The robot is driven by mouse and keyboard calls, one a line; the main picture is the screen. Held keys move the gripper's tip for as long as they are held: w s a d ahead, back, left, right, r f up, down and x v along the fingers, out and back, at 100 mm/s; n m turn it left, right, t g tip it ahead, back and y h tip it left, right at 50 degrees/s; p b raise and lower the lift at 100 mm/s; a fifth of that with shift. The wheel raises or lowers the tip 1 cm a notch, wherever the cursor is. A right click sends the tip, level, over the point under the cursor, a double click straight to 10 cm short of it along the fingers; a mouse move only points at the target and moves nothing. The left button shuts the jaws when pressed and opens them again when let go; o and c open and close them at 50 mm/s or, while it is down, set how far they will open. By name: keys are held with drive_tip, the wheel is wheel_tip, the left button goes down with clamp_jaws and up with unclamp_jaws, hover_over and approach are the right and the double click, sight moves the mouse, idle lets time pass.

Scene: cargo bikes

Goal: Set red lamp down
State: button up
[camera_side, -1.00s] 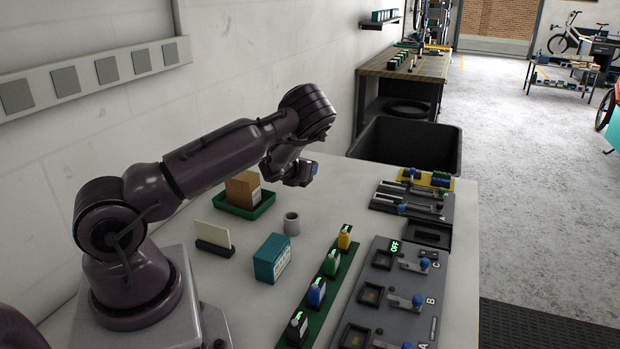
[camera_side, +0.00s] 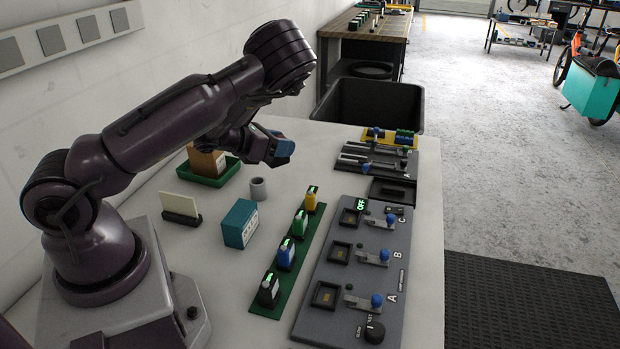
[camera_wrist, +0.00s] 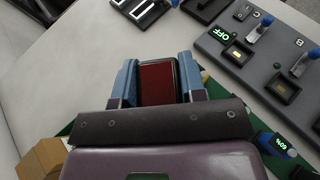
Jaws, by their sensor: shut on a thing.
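The red lamp (camera_wrist: 157,84) is a dark red block with a dark rim in the wrist view. It sits between the two blue fingers of my gripper (camera_wrist: 156,72), which is shut on it. In the side view my gripper (camera_side: 281,150) is held above the white table, beyond and to the right of the grey cup (camera_side: 258,188). The lamp itself cannot be made out clearly there.
A grey panel (camera_side: 322,322) with sockets and blue-knobbed levers lies on the right, its display reading OFF. A green strip (camera_side: 262,309) holds several coloured blocks. A teal box (camera_side: 240,224), card holder (camera_side: 181,217) and green tray (camera_side: 221,179) stand left. A black bin (camera_side: 378,101) is behind.

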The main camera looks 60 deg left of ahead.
drive_tip(key=shift+w+d+m+h, duration=0.55)
drive_tip(key=shift+w+m+h, duration=0.05)
drive_tip(key=w+a+f, duration=0.2)
drive_tip(key=w+f, duration=0.1)
drive_tip(key=w+a+f, duration=0.1)
drive_tip(key=w+f, duration=0.1)
drive_tip(key=w, duration=0.2)
drive_tip(key=w+a+f, duration=0.2)
drive_tip(key=w+f, duration=0.1)
drive_tip(key=shift+w+a+f, duration=0.3)
drive_tip(key=shift+f, duration=0.05)
drive_tip(key=shift+w+a+f, duration=0.2)
drive_tip(key=shift+w+f, duration=0.1)
drive_tip(key=shift+f, duration=0.05)
drive_tip(key=shift+w+f, duration=0.1)
drive_tip(key=shift+f, duration=1.5)
drive_tip(key=shift+f, duration=0.1)
drive_tip(key=o, duration=0.9)
drive_tip(key=shift+o, duration=0.2)
